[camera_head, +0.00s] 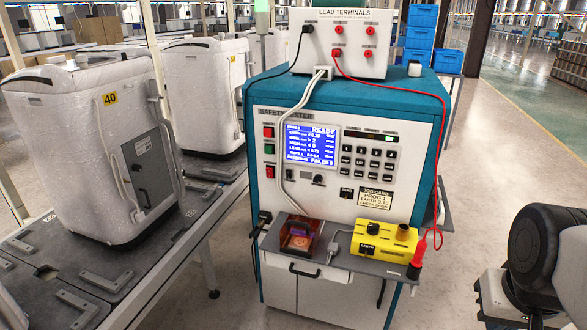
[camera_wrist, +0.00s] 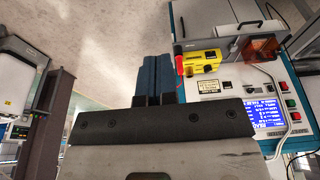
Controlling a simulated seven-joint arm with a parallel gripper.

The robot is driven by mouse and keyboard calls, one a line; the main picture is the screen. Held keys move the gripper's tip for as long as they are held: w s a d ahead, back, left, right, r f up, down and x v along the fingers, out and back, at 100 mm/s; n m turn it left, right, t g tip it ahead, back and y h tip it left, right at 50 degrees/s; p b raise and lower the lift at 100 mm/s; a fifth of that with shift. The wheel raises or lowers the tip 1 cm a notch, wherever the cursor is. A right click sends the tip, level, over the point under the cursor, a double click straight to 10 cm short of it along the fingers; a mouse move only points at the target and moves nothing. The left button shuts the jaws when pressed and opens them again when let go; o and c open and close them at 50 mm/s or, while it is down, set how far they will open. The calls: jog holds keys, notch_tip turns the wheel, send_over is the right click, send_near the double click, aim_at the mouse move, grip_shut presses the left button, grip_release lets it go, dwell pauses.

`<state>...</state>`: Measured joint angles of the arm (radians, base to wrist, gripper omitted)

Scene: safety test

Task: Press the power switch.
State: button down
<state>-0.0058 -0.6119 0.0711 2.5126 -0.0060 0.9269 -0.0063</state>
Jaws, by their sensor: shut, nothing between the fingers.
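The safety tester (camera_head: 330,160) is a blue cabinet with a pale front panel. Its lit screen (camera_head: 311,144) reads READY at the top. A column of small coloured buttons, with a red one at the top (camera_head: 268,131), sits left of the screen. A small black part (camera_head: 346,194) sits below the keypad (camera_head: 368,157). The labels are too small to tell which of these is the power switch. In the wrist view, my gripper (camera_wrist: 156,78) has its two blue fingers together and empty, apart from the panel (camera_wrist: 225,110), which appears turned over at the right.
A shelf on the tester holds a yellow box (camera_head: 385,240) and an orange-lidded case (camera_head: 299,238). A red lead (camera_head: 440,150) hangs along its right side; pale cables cross the front. White housings (camera_head: 85,140) stand on a conveyor at left.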

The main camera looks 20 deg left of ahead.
aim_at(268, 172)
jog(key=w+a+r+n+t+y, duration=0.1)
jog(key=w+a+n, duration=0.2)
jog(key=w+a, duration=0.6)
jog(key=w+a+n, duration=0.3)
jog(key=w+a, duration=0.2)
jog(key=w, duration=0.7)
jog(key=w+a+r+n+t+y, duration=0.1)
jog(key=w+a+n, duration=0.2)
jog(key=w+a, duration=0.65)
jog(key=w+a+f+n+y, duration=0.1)
jog(key=w+a+f, duration=0.3)
jog(key=a, duration=0.6)
jog(key=w+a+f+n+y, duration=0.1)
jog(key=w+a+f+n, duration=0.3)
jog(key=w+a, duration=0.4)
jog(key=w+a+f+n+t+y, duration=0.1)
jog(key=w+a+f, duration=0.3)
jog(key=a, duration=1)
jog(key=shift+w+f+n, duration=0.3)
jog(key=shift+w+n, duration=0.4)
jog(key=shift+w, duration=0.25)
jog(key=shift+f, duration=0.1)
